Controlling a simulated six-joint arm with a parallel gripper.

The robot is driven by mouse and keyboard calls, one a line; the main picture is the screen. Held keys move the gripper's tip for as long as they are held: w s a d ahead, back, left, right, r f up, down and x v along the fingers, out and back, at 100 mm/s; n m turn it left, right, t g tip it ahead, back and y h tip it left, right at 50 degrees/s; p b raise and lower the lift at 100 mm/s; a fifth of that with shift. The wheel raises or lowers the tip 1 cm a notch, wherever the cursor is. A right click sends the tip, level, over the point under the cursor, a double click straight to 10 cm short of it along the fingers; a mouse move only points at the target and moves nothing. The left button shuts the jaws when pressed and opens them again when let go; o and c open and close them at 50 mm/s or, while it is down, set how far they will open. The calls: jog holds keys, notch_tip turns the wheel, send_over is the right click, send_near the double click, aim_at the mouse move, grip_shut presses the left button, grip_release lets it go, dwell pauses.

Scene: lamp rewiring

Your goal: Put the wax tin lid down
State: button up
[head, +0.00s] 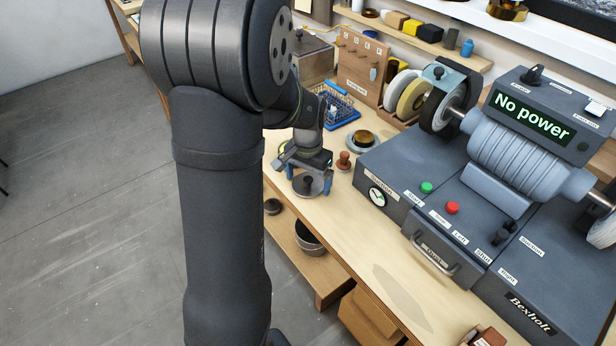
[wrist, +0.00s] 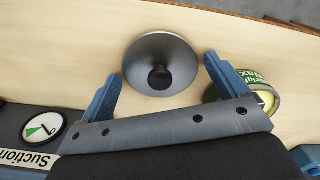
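A round green and yellow wax tin (wrist: 266,97) is partly hidden behind the right finger.
A suction dial (head: 377,196) on the grey machine (head: 440,210) is close by. A small brown knobbed piece (head: 344,160) and a round dish with amber contents (head: 363,140) stand near my gripper. A blue basket (head: 338,108) is behind. Bare bench (head: 335,215) extends toward the front.

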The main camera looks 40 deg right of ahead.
aim_at(308, 179)
jog(key=shift+o, duration=0.4)
jog(key=shift+r, duration=0.1)
notch_tip(308, 179, up, 12)
jog(key=shift+r, duration=0.1)
notch_tip(308, 179, down, 12)
jog(key=shift+r, duration=1.75)
